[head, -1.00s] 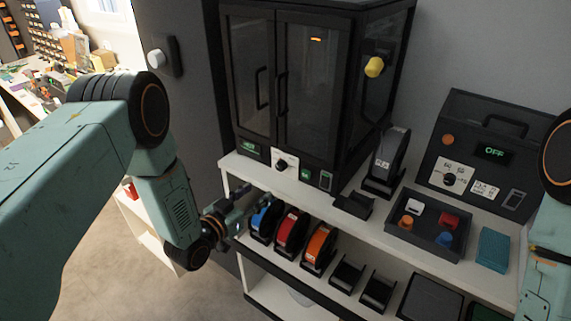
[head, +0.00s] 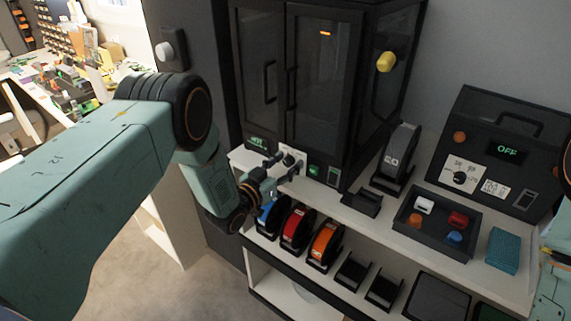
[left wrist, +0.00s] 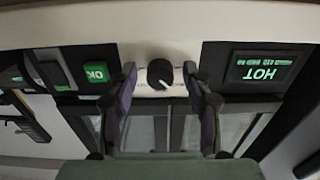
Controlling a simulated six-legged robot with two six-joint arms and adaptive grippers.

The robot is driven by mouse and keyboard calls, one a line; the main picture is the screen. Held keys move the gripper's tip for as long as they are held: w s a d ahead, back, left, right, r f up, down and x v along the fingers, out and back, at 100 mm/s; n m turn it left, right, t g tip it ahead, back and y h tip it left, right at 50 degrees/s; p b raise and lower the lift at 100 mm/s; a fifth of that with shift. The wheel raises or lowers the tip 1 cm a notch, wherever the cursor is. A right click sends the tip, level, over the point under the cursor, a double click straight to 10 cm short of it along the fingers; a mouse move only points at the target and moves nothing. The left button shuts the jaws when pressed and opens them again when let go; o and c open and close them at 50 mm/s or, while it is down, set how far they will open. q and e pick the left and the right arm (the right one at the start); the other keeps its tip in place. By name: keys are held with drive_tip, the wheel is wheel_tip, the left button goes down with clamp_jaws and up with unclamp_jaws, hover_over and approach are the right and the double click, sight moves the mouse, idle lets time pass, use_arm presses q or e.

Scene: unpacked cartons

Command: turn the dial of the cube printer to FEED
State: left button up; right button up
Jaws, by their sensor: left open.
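The cube printer (head: 300,75) is a tall black cabinet with glass doors. The dial (head: 291,158), a black knob on a white plate, sits on its lower front. In the left wrist view the dial (left wrist: 160,74) appears with its pale mark pointing to the lower right; its labels are not readable. My left gripper (head: 281,167) is in front of the dial. In the left wrist view its open fingers (left wrist: 160,80) stand on either side of the knob, with gaps visible. A display (left wrist: 262,68) reads HOT. My right gripper is out of view.
A green OK button (left wrist: 96,72) is beside the dial. Blue, red and orange spools (head: 297,229) stand on the shelf below my left gripper. A grey spool (head: 399,155), an open tray (head: 432,240) and a black case (head: 505,150) reading OFF stand to the right.

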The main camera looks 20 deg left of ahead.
use_arm(q)
drive_tip(key=shift+s+r, duration=0.1)
drive_tip(key=shift+c, duration=0.4)
drive_tip(key=c, duration=0.6)
clamp_jaws()
